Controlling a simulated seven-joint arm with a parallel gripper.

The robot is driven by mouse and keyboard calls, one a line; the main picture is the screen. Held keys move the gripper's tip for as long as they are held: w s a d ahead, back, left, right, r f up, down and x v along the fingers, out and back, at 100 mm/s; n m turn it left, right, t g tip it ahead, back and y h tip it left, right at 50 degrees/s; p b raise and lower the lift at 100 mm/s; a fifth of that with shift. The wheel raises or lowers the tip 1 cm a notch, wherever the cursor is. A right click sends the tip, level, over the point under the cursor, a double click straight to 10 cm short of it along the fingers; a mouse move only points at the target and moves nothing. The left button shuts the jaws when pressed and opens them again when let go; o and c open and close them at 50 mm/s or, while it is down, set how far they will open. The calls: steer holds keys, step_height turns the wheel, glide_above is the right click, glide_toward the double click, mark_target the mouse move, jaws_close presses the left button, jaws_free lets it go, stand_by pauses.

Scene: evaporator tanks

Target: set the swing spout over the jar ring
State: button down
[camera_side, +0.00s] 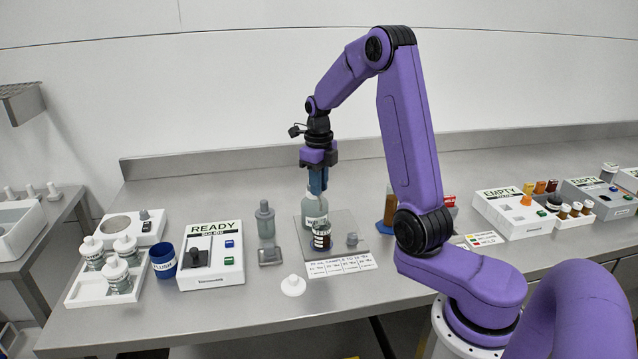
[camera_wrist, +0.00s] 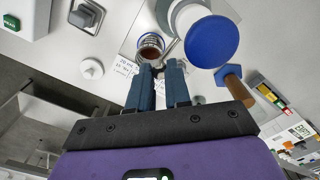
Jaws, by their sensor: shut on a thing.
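My gripper (camera_side: 318,188) points down at the grey-green tank (camera_side: 314,210), in front of its upper part. In the wrist view its two blue fingers (camera_wrist: 161,66) are close together, shut on the thin grey swing spout (camera_wrist: 169,49). The tank's round blue top (camera_wrist: 212,42) is just right of the fingers. The dark jar (camera_side: 321,238) with a pale label stands in front of the tank; its round open mouth and ring (camera_wrist: 150,43) show just beyond the fingertips. The spout lies beside the jar mouth in this view; its tip is partly hidden, so exact alignment is unclear.
Tank and jar stand on a grey plate (camera_side: 346,222), with a printed card (camera_side: 340,267) in front. A grey bottle (camera_side: 265,220) and a white knobbed lid (camera_side: 293,285) are left. A blue-based brown tube (camera_side: 387,211) is right. The READY box (camera_side: 211,255) is farther left.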

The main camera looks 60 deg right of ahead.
steer(key=c, duration=1.1)
jaws_free()
steer(key=shift+o, duration=0.2)
steer(key=shift+r, duration=0.15)
step_height(320, 180, up, 17)
steer(key=shift+a+r, duration=0.1)
